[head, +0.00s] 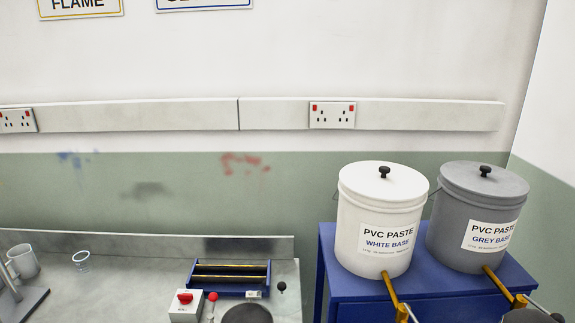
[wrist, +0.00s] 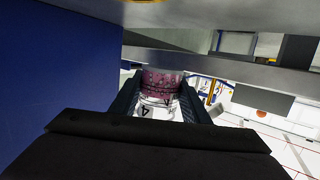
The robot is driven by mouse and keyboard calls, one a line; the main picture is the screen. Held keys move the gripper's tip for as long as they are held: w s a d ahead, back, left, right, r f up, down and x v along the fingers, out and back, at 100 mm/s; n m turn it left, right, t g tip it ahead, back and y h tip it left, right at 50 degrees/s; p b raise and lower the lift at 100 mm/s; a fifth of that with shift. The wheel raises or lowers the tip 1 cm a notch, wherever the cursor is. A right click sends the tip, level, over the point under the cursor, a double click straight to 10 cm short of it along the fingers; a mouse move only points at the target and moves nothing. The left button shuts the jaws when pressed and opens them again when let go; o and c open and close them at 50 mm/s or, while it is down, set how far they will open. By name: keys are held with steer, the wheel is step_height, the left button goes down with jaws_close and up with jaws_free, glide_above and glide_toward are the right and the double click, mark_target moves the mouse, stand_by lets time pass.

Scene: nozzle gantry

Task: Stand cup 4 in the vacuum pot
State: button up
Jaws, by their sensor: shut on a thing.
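Cup 4 (wrist: 158,97) shows in the wrist view, a clear cup with dark pink contents and a black 4 on its wall. My gripper (wrist: 161,96) is shut on it, with one dark finger on each side. The head view does not show my gripper or this cup. I cannot clearly identify the vacuum pot; a dark round thing (head: 247,314) is cut off by the bottom edge of the head view, beside a red-knobbed switch box (head: 186,307).
A blue rack with yellow bars (head: 230,278) stands on the grey bench. White (head: 365,215) and grey (head: 470,215) paste buckets stand on a blue cabinet. In the wrist view, a grey slab (wrist: 235,68) crosses close beyond the cup.

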steer(key=shift+d, duration=0.25)
steer(key=d+m+t+h+b, duration=0.1)
steer(key=d, duration=0.3)
steer(key=d+m+t+h+b, duration=0.1)
steer(key=d, duration=0.3)
steer(key=d+m+t+h+b, duration=0.1)
steer(key=d, duration=0.3)
steer(key=shift+s, duration=0.15)
steer(key=shift+s+d+r+m+t+h+b, duration=0.6)
steer(key=shift+s+d+r+m+t+h, duration=0.7)
steer(key=shift+d, duration=1.6)
steer(key=shift+s+d+r+m+t+h+b, duration=0.5)
steer(key=shift+d+r+m+h, duration=0.4)
steer(key=shift+d+m+h, duration=1.4)
steer(key=shift+n, duration=0.8)
steer(key=shift+w+d+f, duration=0.1)
steer(key=shift+d+f, duration=0.1)
steer(key=shift+f, duration=1.45)
steer(key=shift+d+f, duration=0.15)
steer(key=shift+f, duration=1.55)
steer(key=shift+w+d+f, duration=0.1)
steer(key=shift+d+f, duration=0.1)
steer(key=shift+f, duration=1.45)
